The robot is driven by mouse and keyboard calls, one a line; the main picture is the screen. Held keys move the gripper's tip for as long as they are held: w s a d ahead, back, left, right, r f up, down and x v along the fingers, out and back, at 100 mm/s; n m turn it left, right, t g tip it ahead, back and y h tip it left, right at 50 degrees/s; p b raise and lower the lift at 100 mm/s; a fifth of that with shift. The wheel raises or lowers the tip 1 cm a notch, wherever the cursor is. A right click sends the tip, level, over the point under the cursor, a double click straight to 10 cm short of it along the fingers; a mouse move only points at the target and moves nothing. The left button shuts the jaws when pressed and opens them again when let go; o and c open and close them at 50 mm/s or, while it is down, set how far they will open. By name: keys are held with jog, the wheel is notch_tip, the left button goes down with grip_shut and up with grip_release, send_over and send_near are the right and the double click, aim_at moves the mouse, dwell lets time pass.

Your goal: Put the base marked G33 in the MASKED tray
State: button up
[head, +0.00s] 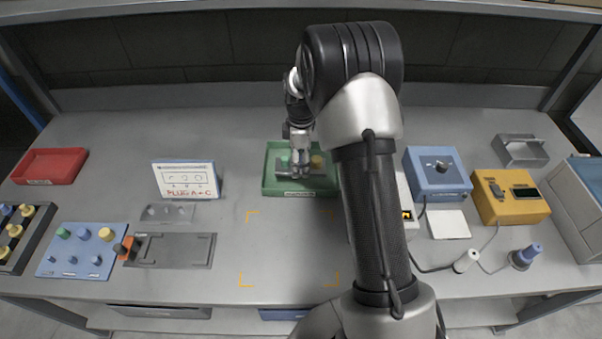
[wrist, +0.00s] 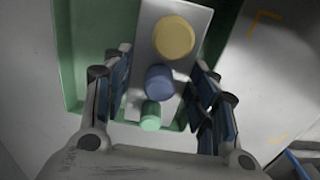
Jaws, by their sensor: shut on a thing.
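My gripper (head: 300,166) is shut on a grey base (wrist: 147,46) that carries a yellow, a blue and a green knob. In the wrist view my gripper (wrist: 160,80) has one finger on each side of the base. A green tray (head: 268,190) lies under the gripper, and the base is over or inside it; whether it touches the tray floor I cannot tell. The tray wall also shows in the wrist view (wrist: 72,60). The label on the tray's front is too small to read. No G33 mark shows on the base.
A red tray (head: 50,165) stands at the far left. A card reading PLUG A+C (head: 187,180), a blue plate with several knobs (head: 75,262) and a dark grey fixture (head: 180,250) are at left. A blue box (head: 437,175) and yellow box (head: 510,200) stand right. The front middle is clear.

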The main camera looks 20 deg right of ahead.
aim_at(301, 178)
jog(key=shift+f+b, duration=0.6)
jog(key=shift+f, duration=1.55)
jog(key=shift+f, duration=0.15)
jog(key=o, duration=1.5)
